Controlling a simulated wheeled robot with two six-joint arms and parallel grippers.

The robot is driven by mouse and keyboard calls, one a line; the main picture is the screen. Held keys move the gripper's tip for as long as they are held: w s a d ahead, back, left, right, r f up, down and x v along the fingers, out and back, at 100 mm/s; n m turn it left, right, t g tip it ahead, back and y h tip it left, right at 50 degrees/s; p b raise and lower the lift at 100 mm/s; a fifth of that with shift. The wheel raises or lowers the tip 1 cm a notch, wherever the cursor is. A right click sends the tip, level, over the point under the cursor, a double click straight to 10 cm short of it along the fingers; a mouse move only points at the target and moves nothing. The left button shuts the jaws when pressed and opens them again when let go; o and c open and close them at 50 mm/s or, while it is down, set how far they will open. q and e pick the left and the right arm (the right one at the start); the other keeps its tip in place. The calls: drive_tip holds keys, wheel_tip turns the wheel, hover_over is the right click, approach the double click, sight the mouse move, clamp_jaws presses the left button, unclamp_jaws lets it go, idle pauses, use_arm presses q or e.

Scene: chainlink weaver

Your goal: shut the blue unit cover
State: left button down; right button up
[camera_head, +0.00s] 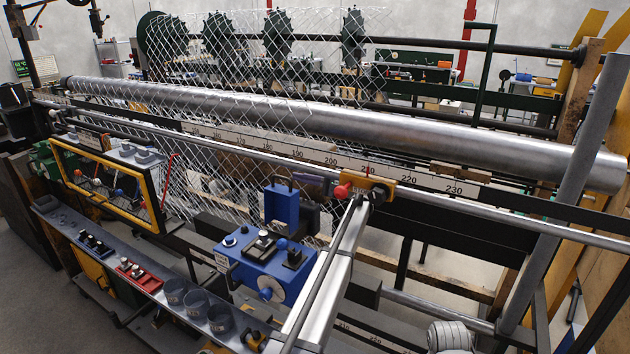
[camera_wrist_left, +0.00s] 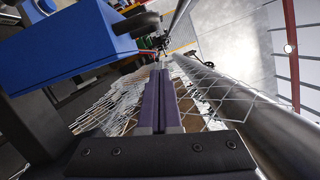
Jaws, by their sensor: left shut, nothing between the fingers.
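My right gripper is not in view.
A long steel roller (camera_head: 330,122) and a numbered scale rail (camera_head: 330,160) run behind the unit. A silver beam (camera_head: 333,262) with a red knob (camera_head: 342,191) lies close on the right. Chain-link mesh (camera_head: 190,185) hangs behind. Grey cups (camera_head: 195,304) stand in front.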

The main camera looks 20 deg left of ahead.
sight(288, 179)
use_arm(q)
drive_tip(key=s, duration=0.2)
drive_tip(key=s+a+r+p, duration=0.1)
drive_tip(key=s, duration=0.1)
drive_tip(key=shift+a+r, duration=0.1)
drive_tip(key=shift+r, duration=0.1)
idle(0.3)
drive_tip(key=shift+s+r+n+p, duration=0.2)
drive_tip(key=shift+s+n+p, duration=0.2)
drive_tip(key=shift+s, duration=0.2)
drive_tip(key=shift+s+r+n+p, duration=0.15)
drive_tip(key=shift+s+n+p, duration=0.2)
drive_tip(key=shift+s, duration=0.25)
drive_tip(key=s+f+n+h, duration=0.1)
drive_tip(key=s+f+n, duration=0.1)
drive_tip(key=s+n, duration=0.2)
drive_tip(key=s+a+f+n+t+h, duration=0.1)
drive_tip(key=s+n, duration=0.3)
drive_tip(key=s, duration=0.4)
drive_tip(key=s+f+n+t+h+b, duration=0.1)
drive_tip(key=s+f+n, duration=0.3)
drive_tip(key=s+n, duration=0.1)
drive_tip(key=shift+s+a, duration=0.3)
drive_tip(key=shift+s, duration=0.5)
